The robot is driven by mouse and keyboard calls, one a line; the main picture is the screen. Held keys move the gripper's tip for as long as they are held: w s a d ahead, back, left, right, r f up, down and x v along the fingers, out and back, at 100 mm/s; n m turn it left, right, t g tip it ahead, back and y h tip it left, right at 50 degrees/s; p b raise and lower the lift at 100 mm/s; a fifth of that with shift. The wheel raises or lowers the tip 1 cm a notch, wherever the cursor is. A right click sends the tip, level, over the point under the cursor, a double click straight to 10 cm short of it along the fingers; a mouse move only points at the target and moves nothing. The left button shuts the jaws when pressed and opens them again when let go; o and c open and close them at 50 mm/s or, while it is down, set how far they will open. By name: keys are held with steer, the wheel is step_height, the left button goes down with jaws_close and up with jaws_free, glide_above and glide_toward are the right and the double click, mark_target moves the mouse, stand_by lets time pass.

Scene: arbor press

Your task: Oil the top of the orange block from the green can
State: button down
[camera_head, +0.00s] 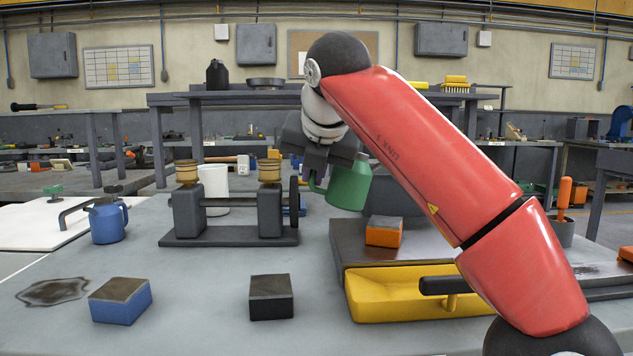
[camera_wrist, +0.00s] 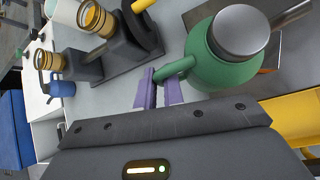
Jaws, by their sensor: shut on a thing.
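The green can (camera_head: 350,187) is held in the air above the bench, a little left of and above the orange block (camera_head: 384,232). The can looks tilted in the head view. My gripper (camera_head: 314,166) is shut on its handle; in the wrist view the purple fingers (camera_wrist: 158,92) close around the handle of the green can (camera_wrist: 225,62). Its spout points to the upper right there. The orange block has a dark top and sits on a grey metal plate (camera_head: 350,243). In the wrist view the can hides most of what lies beneath it.
A yellow tray (camera_head: 400,305) with a dark handle lies in front of the plate. A black block (camera_head: 271,305) and a blue block (camera_head: 120,308) stand on the bench. A stand with brass cups (camera_head: 228,238), a white cup (camera_head: 214,182) and a blue can (camera_head: 108,223) are left. A dark stain (camera_head: 54,292) marks the front left.

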steer(key=shift+r+m+y, duration=0.4)
steer(key=shift+r+y, duration=0.4)
steer(key=shift+r, duration=0.15)
stand_by(0.7)
steer(key=shift+d+r, duration=0.1)
steer(key=shift+r, duration=0.1)
steer(key=shift+r+y, duration=0.1)
steer(key=shift+y, duration=0.2)
stand_by(0.5)
steer(key=shift+r+m, duration=0.1)
steer(key=shift+m, duration=0.2)
stand_by(0.6)
steer(key=shift+d+r+y, duration=0.15)
steer(key=shift+r+y, duration=0.05)
steer(key=shift+y, duration=0.2)
stand_by(0.6)
